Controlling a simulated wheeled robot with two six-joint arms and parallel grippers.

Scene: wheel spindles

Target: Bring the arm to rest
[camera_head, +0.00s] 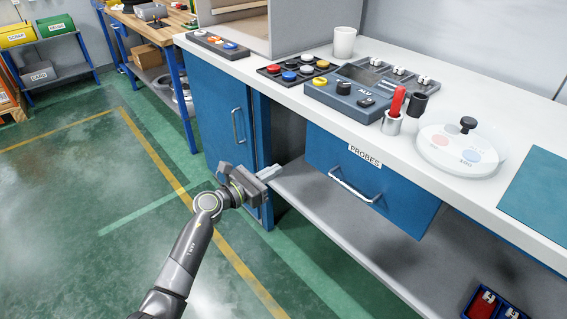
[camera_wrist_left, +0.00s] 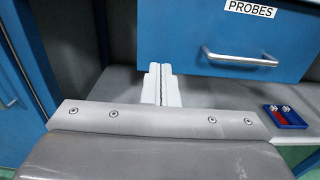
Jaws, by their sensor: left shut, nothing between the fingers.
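My left gripper (camera_head: 268,173) is shut and empty, in front of the blue bench at the height of the lower shelf. Its closed pale fingers also show in the left wrist view (camera_wrist_left: 160,86), beside the lower left corner of the PROBES drawer (camera_head: 372,180). The arm (camera_head: 190,250) comes up from the bottom left over the green floor. The drawer stands out from the bench, and its handle (camera_head: 354,187) is apart from the gripper. The drawer also shows in the left wrist view (camera_wrist_left: 215,40). My right gripper is not in view.
The blue cabinet door (camera_head: 225,115) is left of the gripper. The grey lower shelf (camera_head: 330,215) carries a blue tray with red inside (camera_head: 490,303). The white worktop (camera_head: 420,165) holds a blue ALU unit (camera_head: 345,98), a red-handled probe (camera_head: 397,103) and a round lidded dish (camera_head: 458,150). Open floor lies left.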

